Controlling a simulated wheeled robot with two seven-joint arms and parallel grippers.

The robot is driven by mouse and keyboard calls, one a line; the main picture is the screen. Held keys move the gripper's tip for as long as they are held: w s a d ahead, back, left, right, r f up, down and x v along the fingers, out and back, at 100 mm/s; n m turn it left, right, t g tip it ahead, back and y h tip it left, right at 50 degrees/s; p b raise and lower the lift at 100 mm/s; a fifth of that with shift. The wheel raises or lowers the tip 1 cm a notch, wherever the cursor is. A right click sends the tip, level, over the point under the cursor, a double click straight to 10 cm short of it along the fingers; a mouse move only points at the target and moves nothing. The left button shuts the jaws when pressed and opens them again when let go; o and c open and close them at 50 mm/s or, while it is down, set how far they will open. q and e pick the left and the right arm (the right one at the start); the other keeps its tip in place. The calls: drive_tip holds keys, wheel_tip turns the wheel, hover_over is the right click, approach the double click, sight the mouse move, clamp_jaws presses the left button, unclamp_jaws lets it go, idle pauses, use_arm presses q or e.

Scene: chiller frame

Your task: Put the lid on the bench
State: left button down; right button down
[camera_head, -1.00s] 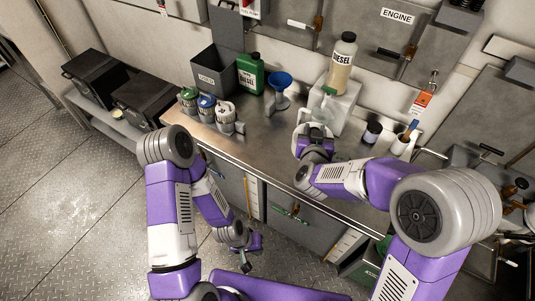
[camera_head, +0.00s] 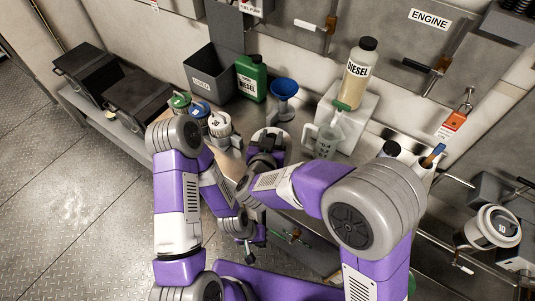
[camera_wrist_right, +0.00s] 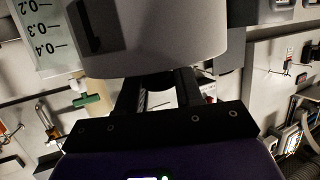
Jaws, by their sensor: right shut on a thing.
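My right gripper (camera_head: 266,148) is over the front part of the steel bench. In the right wrist view it (camera_wrist_right: 157,95) is shut on a pale grey rounded piece (camera_wrist_right: 150,40), which I take to be the lid. The piece fills the top of that view and has a dark slot on its side. In the head view, the pale lid (camera_head: 271,131) shows partly behind the gripper and wrist. I cannot tell whether it touches the bench (camera_head: 300,110). My left gripper (camera_head: 248,247) hangs low in front of the bench, empty as far as I see; its jaws are unclear.
A measuring jug (camera_head: 326,142) stands close right of the right gripper, before a white block (camera_head: 362,118) with a diesel bottle (camera_head: 358,75). A blue funnel (camera_head: 284,90), green can (camera_head: 250,78), grey bin (camera_head: 210,75) and several small canisters (camera_head: 219,126) stand behind and left.

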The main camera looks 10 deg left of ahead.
drive_tip(key=shift+s+f+b, duration=0.15)
drive_tip(key=shift+f+b, duration=1.55)
drive_tip(key=shift+f, duration=3.1)
drive_tip(key=shift+f, duration=0.2)
drive_tip(key=c, duration=0.8)
unclamp_jaws()
drive_tip(key=shift+o, duration=0.2)
